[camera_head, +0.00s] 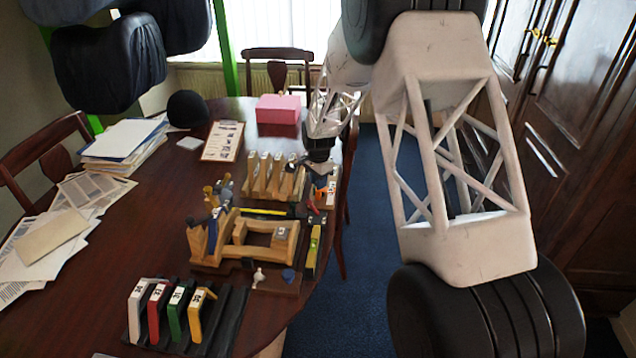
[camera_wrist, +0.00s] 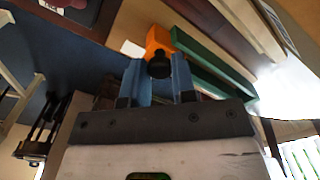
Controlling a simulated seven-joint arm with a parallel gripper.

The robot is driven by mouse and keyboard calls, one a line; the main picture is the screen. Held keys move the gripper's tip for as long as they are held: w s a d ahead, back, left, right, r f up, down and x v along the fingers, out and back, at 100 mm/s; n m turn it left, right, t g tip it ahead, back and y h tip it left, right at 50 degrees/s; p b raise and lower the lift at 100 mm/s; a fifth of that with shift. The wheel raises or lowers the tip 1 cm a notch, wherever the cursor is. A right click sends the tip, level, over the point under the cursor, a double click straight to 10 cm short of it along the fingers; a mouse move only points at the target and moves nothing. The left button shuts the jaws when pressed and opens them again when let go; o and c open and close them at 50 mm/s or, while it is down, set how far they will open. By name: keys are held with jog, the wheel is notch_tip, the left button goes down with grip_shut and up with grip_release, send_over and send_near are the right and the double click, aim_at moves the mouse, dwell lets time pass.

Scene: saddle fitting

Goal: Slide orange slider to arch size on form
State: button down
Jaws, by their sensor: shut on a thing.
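The orange slider (camera_wrist: 158,38) shows in the wrist view as an orange block with a round black knob. My gripper (camera_wrist: 159,68) has its two blue fingers on either side of the knob and is shut on it. A green strip (camera_wrist: 212,62) runs beside the slider, with a pale patch on its left. In the head view my gripper (camera_head: 320,172) is low over the table's right edge, with a small orange part (camera_head: 318,194) just below it. Which marking the slider stands at is too small to read. I cannot tell which surface is the form.
Wooden arches (camera_head: 262,174) stand behind a wooden frame (camera_head: 262,243) holding tools. White, red, green and yellow arches (camera_head: 176,312) stand in a dark rack in front. A clipboard (camera_head: 222,141), a pink box (camera_head: 278,109) and papers (camera_head: 60,235) lie farther off. The table's left middle is clear.

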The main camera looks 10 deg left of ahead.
jog(key=c, duration=0.9)
grip_release()
jog(key=shift+c, duration=0.2)
jog(key=shift+r, duration=0.1)
jog(key=shift+r, duration=3.75)
jog(key=shift+r, duration=0.1)
